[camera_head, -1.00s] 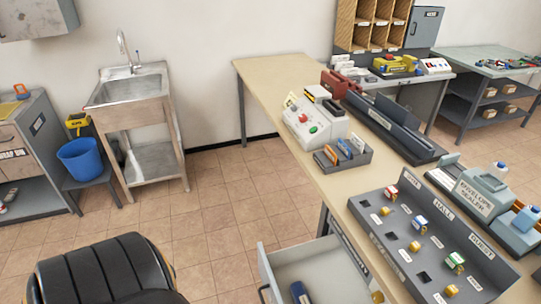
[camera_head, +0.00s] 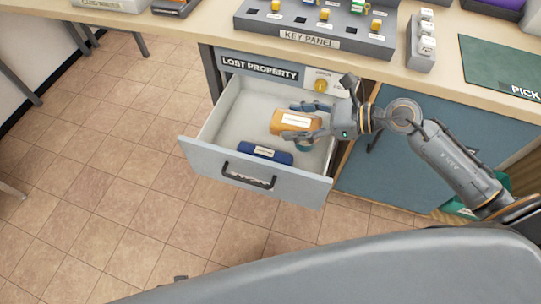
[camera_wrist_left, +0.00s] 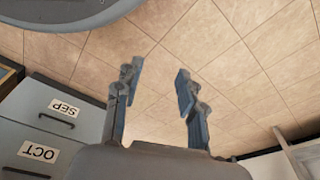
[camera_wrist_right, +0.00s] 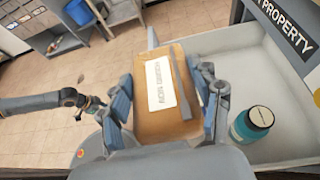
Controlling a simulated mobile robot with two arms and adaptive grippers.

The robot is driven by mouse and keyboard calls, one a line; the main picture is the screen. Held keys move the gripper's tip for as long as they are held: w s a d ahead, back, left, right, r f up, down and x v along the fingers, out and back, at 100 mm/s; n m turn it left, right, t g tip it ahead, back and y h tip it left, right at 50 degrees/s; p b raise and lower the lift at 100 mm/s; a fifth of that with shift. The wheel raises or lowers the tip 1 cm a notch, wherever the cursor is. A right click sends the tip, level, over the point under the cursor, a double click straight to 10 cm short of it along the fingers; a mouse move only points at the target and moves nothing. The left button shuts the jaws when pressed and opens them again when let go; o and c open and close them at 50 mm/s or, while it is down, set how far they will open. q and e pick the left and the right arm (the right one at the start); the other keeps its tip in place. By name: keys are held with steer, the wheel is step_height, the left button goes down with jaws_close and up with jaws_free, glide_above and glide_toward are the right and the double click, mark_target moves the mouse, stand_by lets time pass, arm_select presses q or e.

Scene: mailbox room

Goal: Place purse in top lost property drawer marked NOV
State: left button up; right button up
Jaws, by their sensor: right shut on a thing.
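My right gripper (camera_head: 305,120) is shut on a tan-orange purse (camera_head: 291,122) with a white label. The purse is over the open lost property drawer (camera_head: 205,168); whether it touches the drawer floor, I cannot tell. In the right wrist view the purse (camera_wrist_right: 150,118) sits between both fingers. My left gripper (camera_wrist_left: 158,80) is open and empty above the tiled floor. Grey drawers marked SEP (camera_wrist_left: 88,112) and OCT (camera_wrist_left: 70,153) show upside down in the left wrist view, both shut. No NOV label shows.
A dark blue case (camera_head: 257,153) lies in the lost property drawer. A teal jar (camera_wrist_right: 252,124) stands in it near my right gripper. The key panel (camera_head: 330,38) is on the counter above, with a blue cabinet door (camera_head: 400,160) to the right. Floor left of the drawer is clear.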

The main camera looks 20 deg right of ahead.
step_height(320, 180, down, 10)
steer(key=w+d+b, duration=0.2)
steer(key=b, duration=0.6)
glide_above(257, 147)
steer(key=shift+m+t, duration=0.3)
steer(key=f, duration=0.6)
steer(key=s+f, duration=0.1)
steer(key=f, duration=0.2)
steer(key=shift+d, duration=0.4)
steer(key=shift+w+a+f, duration=0.3)
steer(key=shift+w+f, duration=0.05)
step_height(257, 147, down, 3)
steer(key=shift+w+a+f+b, duration=0.1)
steer(key=shift+f+b, duration=0.1)
steer(key=shift+b, duration=0.5)
arm_select(q)
steer(key=w+r+t, duration=0.1)
steer(key=w+r, duration=0.3)
steer(key=r, duration=0.5)
steer(key=shift+w+d+r, duration=0.2)
steer(key=shift+w+r, duration=0.15)
steer(key=shift+w, duration=0.05)
arm_select(e)
steer(key=shift+s+f, duration=0.2)
steer(key=o, duration=1.2)
steer(key=shift+w+f, duration=0.1)
steer(key=shift+f, duration=0.05)
steer(key=shift+r, duration=0.2)
